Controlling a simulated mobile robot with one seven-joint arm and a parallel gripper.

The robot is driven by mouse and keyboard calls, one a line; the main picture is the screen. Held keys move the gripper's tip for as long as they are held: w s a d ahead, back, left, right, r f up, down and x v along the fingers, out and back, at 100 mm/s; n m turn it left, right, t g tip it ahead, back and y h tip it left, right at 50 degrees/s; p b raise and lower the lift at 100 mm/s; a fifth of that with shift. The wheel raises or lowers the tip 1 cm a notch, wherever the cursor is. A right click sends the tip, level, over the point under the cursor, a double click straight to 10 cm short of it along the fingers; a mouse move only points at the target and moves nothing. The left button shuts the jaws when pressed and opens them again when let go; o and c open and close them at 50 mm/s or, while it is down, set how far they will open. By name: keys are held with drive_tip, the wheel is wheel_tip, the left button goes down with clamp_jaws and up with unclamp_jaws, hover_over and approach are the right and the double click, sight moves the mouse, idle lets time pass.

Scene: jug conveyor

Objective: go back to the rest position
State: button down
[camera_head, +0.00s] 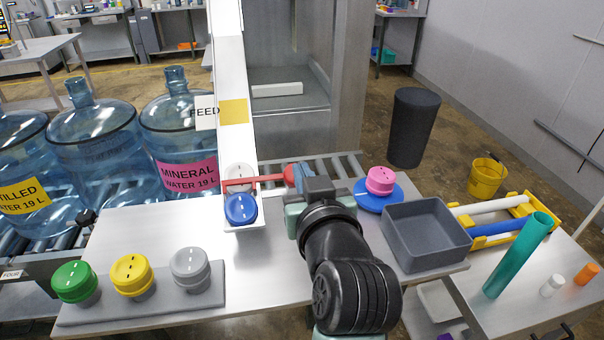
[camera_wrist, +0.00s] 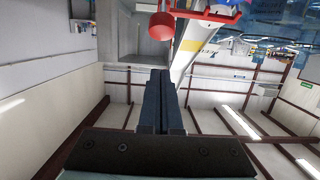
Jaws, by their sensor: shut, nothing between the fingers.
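My gripper (camera_head: 308,172) is over the back of the steel table, just right of a red bar (camera_head: 255,181) with a red round knob (camera_head: 289,176) at its end. In the wrist view its dark fingers (camera_wrist: 160,76) are together with nothing between them. The red knob (camera_wrist: 162,26) shows past the fingertips there, and the red bar (camera_wrist: 207,9) runs off to the right. I cannot tell from the head view whether the gripper touches the knob. A blue cap (camera_head: 241,210) sits at the lower end of the white feed chute (camera_head: 230,70), below the bar.
Green (camera_head: 73,282), yellow (camera_head: 132,275) and grey (camera_head: 190,270) caps stand on a grey rack at front left. Large water jugs (camera_head: 180,120) stand at left. A pink cap (camera_head: 380,180) on a blue disc and a grey bin (camera_head: 426,232) are at right.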

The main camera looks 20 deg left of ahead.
drive_tip(key=b+v, duration=0.2)
drive_tip(key=v, duration=0.6)
drive_tip(key=w+d+r+m+t+h, duration=0.1)
drive_tip(key=d+r+m+t+h, duration=0.2)
drive_tip(key=r, duration=0.5)
drive_tip(key=w+d+r+t, duration=0.1)
drive_tip(key=d+r+t, duration=0.2)
drive_tip(key=r+t, duration=0.35)
drive_tip(key=s+d+r+m+t+h, duration=0.2)
drive_tip(key=s+r+h, duration=0.1)
drive_tip(key=r, duration=0.4)
drive_tip(key=s+d+r+m+t+h, duration=0.1)
drive_tip(key=s+d+r+t+h, duration=0.1)
drive_tip(key=r, duration=0.5)
drive_tip(key=shift+s+d+r+m+t+h, duration=0.4)
drive_tip(key=shift+s+d, duration=0.4)
drive_tip(key=shift+s, duration=0.4)
